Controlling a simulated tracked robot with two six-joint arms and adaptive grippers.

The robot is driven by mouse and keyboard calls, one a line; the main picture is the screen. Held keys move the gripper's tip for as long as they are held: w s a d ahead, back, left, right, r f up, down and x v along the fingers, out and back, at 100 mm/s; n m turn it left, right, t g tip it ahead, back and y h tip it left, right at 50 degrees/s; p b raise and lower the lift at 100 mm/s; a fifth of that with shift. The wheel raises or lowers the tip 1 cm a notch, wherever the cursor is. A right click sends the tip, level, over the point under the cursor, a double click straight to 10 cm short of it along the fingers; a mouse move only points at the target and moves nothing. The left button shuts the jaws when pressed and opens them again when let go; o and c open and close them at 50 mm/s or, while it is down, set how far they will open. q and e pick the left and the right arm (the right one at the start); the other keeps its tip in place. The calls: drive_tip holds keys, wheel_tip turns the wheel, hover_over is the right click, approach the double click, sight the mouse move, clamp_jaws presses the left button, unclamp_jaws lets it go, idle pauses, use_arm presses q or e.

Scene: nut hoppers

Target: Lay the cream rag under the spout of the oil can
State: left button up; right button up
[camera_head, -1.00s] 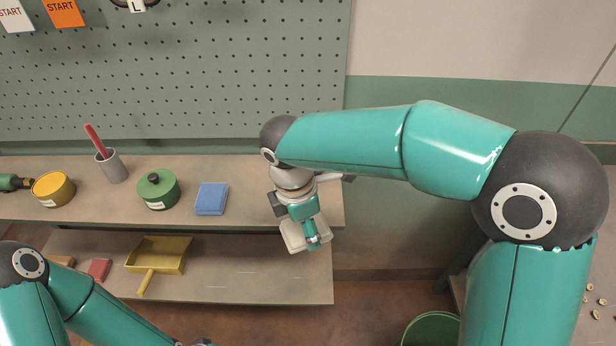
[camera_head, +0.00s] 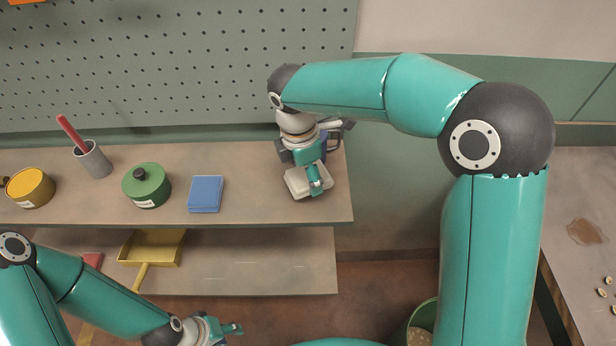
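The cream rag (camera_head: 297,185) is a flat, pale folded cloth. My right gripper (camera_head: 314,183) is shut on it and holds it over the right end of the upper shelf, near the front edge. I cannot tell whether the rag touches the shelf. I cannot clearly make out the oil can or its spout. A dark, handle-like shape (camera_head: 334,141) shows just behind my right wrist, and I cannot tell what it belongs to. My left gripper (camera_head: 236,329) is low at the bottom, in front of the lower shelf, with nothing visible in it; its finger opening is unclear.
A yellow dustpan (camera_head: 152,248) lies below. A right-hand bench (camera_head: 580,180) has a brown stain.

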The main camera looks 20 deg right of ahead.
sight(303, 178)
drive_tip(key=shift+s+f, duration=0.25)
drive_tip(key=shift+s, duration=0.1)
drive_tip(key=shift+w+d+f, duration=0.15)
drive_tip(key=shift+w, duration=0.05)
drive_tip(key=shift+s+f+b, duration=0.35)
drive_tip(key=shift+f, duration=0.15)
drive_tip(key=o, duration=1.1)
drive_tip(key=shift+s+f, duration=0.1)
drive_tip(key=r, duration=0.4)
drive_tip(key=a+r, duration=0.1)
drive_tip(key=r, duration=0.4)
drive_tip(key=r+p, duration=0.1)
drive_tip(key=r, duration=0.3)
drive_tip(key=shift+w+a+r, duration=0.2)
drive_tip(key=shift+w+a, duration=0.05)
drive_tip(key=shift+a, duration=0.05)
